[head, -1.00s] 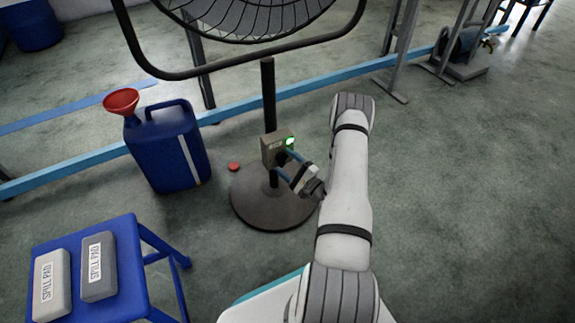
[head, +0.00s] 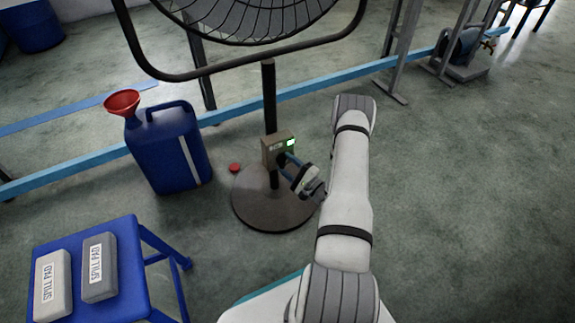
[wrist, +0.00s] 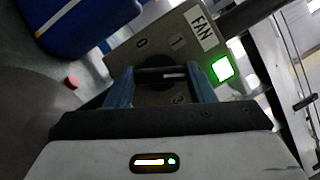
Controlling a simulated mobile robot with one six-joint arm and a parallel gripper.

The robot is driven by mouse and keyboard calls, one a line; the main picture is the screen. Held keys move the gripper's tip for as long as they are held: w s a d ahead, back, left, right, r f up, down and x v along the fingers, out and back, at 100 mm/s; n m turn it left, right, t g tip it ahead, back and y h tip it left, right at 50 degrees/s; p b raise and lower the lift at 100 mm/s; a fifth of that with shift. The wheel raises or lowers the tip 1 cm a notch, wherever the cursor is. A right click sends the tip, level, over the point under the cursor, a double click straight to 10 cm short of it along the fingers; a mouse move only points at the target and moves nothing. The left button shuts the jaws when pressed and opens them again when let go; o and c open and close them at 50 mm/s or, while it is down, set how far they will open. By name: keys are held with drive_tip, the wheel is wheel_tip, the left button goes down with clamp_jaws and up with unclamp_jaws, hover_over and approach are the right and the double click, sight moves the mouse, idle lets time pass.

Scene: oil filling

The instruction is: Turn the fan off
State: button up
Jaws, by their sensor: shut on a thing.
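The fan (head: 245,36) stands on a pole over a round dark base (head: 262,208). Its beige control box (head: 270,143), labelled FAN, also shows in the wrist view (wrist: 190,22). A green light (wrist: 222,69) on the box is lit. The marks 0, 1 and 3 show around a dark knob (wrist: 160,77). My gripper (wrist: 162,82) is shut on the knob, with a blue finger on each side. In the head view my gripper (head: 284,160) is at the front of the box. The knob's pointed setting is not clear, as the gripper covers part of the dial.
A blue oil can (head: 167,155) with a red funnel (head: 122,102) stands left of the fan. A small red cap (head: 235,168) lies by the base. A blue stool (head: 135,245) with two spill pads is at the lower left.

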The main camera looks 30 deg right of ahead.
drive_tip(key=n+p, duration=0.1)
drive_tip(key=n, duration=0.1)
drive_tip(key=n+g, duration=0.1)
drive_tip(key=n+g+p, duration=0.1)
drive_tip(key=n, duration=0.1)
drive_tip(key=shift+r+n+p, duration=0.3)
drive_tip(key=shift+p, duration=0.05)
drive_tip(key=n+g+p, duration=0.1)
drive_tip(key=n, duration=0.1)
drive_tip(key=n+g+h+p, duration=0.1)
drive_tip(key=n, duration=0.2)
drive_tip(key=shift+r+p, duration=0.1)
drive_tip(key=shift+p, duration=0.3)
drive_tip(key=n+h, duration=0.1)
drive_tip(key=n, duration=0.1)
drive_tip(key=n+g+h+p, duration=0.1)
drive_tip(key=n+h, duration=0.1)
drive_tip(key=n, duration=0.1)
drive_tip(key=shift+a, duration=0.2)
drive_tip(key=n+h, duration=0.3)
drive_tip(key=shift+a+n+b, duration=0.1)
drive_tip(key=shift+n+b, duration=0.2)
drive_tip(key=o, duration=1)
drive_tip(key=shift+s+r, duration=0.1)
drive_tip(key=p+v, duration=0.2)
drive_tip(key=v, duration=0.5)
drive_tip(key=shift+s+r, duration=0.1)
drive_tip(key=shift+s, duration=0.2)
